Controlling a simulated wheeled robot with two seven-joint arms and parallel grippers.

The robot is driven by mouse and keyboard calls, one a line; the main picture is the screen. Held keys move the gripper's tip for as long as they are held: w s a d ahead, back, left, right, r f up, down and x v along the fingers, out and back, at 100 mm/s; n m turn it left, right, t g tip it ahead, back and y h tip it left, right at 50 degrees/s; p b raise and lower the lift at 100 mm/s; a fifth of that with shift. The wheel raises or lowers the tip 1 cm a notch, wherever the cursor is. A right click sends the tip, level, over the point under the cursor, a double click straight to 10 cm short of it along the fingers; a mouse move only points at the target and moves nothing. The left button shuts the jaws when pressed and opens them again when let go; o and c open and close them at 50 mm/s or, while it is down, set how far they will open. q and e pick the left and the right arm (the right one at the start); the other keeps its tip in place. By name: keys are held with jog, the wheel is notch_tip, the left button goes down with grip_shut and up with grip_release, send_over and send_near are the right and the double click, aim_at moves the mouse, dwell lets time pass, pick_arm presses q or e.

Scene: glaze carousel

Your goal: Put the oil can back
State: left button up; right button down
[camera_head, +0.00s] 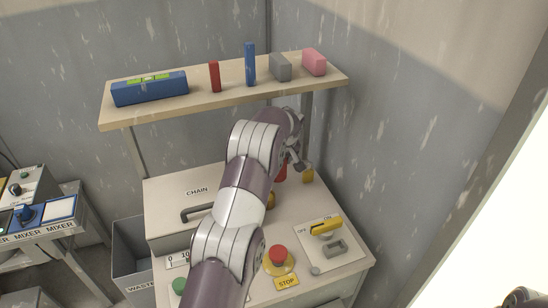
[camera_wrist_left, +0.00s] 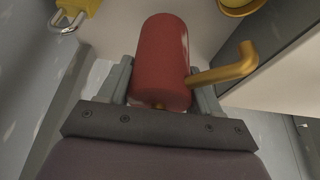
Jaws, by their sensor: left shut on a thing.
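The oil can is a red cylinder with a bent brass spout. In the left wrist view the oil can (camera_wrist_left: 162,55) sits between the fingers of my left gripper (camera_wrist_left: 162,90), which is shut on it. The spout points to the right there. In the head view only a red part of the can (camera_head: 282,173) shows past my left arm, above the back of the cabinet top. My arm hides most of the gripper there. I cannot tell whether the can touches the surface.
The wooden shelf (camera_head: 185,99) above holds a spirit level (camera_head: 149,88) and several blocks. A box marked CHAIN (camera_head: 180,190) stands left of my arm. A red stop button (camera_head: 278,254) and a yellow-handled switch (camera_head: 325,227) are at the front. A yellow padlock (camera_head: 308,176) is near the can.

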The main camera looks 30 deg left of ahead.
pick_arm(q)
jog(key=f, duration=0.1)
jog(key=w+a+f, duration=0.1)
jog(key=w+a+f+p, duration=0.1)
jog(key=shift+w+a+f, duration=0.1)
jog(key=shift+a+f, duration=0.15)
jog(key=shift+f, duration=0.2)
jog(key=o, duration=1.2)
jog(key=shift+r, duration=0.1)
